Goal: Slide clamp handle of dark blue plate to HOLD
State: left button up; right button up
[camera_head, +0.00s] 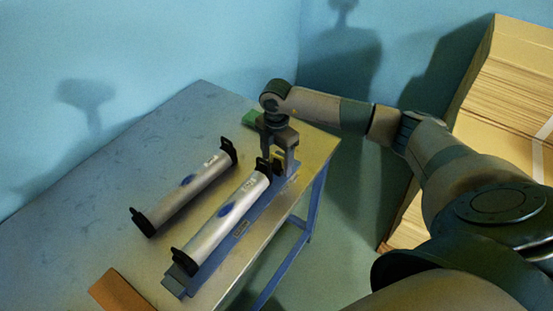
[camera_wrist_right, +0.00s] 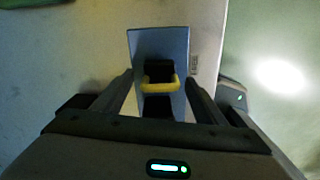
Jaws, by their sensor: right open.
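The dark blue plate (camera_head: 215,262) lies along the table's right edge, under a silver roller (camera_head: 225,215) with black end brackets. The plate's far end shows in the wrist view (camera_wrist_right: 147,42). A yellow clamp handle (camera_wrist_right: 160,83) with black parts around it sits on that end. My right gripper (camera_head: 280,158) points down over this end, open. In the wrist view its fingers (camera_wrist_right: 167,95) stand on either side of the handle, with gaps visible. Whether they reach down to handle height is unclear. A small label (camera_wrist_right: 194,66) by the plate is unreadable. My left gripper is not seen.
A second silver roller (camera_head: 186,191) with black brackets lies parallel on the left. A green block (camera_head: 251,118) lies behind my right gripper, and a brown piece (camera_head: 120,291) lies at the front. Stacked cardboard (camera_head: 510,75) stands right. The table's (camera_head: 95,180) left side is clear.

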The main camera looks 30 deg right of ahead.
jog(key=shift+f, duration=0.35)
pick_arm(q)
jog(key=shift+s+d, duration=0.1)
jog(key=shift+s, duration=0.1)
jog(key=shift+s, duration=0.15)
pick_arm(e)
jog(key=c, duration=1.2)
